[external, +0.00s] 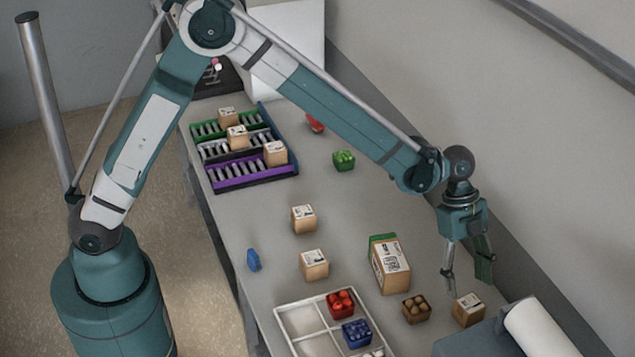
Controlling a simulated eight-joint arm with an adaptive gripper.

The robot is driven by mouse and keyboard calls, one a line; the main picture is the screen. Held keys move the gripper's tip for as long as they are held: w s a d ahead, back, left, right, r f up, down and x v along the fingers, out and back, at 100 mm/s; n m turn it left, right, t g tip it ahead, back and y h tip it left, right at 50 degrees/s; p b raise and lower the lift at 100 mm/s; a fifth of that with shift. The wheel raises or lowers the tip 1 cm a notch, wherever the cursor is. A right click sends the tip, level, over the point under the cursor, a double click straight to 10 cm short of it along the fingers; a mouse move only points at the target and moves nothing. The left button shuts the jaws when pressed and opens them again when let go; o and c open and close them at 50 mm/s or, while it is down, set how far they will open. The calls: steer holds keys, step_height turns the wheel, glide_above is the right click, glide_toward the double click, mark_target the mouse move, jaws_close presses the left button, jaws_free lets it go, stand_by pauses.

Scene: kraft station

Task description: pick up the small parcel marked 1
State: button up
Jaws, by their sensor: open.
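Several small cardboard parcels with white labels are in view, and their numbers are too small to read, so I cannot tell which one is marked 1. One parcel (468,310) lies at the right, next to a grey machine. My gripper (468,282) is open and empty, pointing down just above that parcel in the picture; the height gap is hard to judge. Two more parcels, one (303,219) and another (314,265), stand mid-table. Three others, the back one (227,115), the middle one (237,137) and the front one (275,153), sit on the roller rack.
The roller rack (232,179) has green, white and purple lanes. A larger parcel (390,267) and a brown box of round items (416,309) stand left of my gripper. A white divided tray (283,321) holds red and blue items. A grey machine with a white roll (546,330) is front right.

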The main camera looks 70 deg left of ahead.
mark_target(470, 302)
steer(key=shift+d+f, duration=0.1)
stand_by(0.3)
steer(key=shift+x, duration=1.3)
steer(key=shift+f, duration=0.1)
steer(key=shift+x, duration=2.5)
steer(key=shift+w, duration=0.1)
steer(key=c, duration=1)
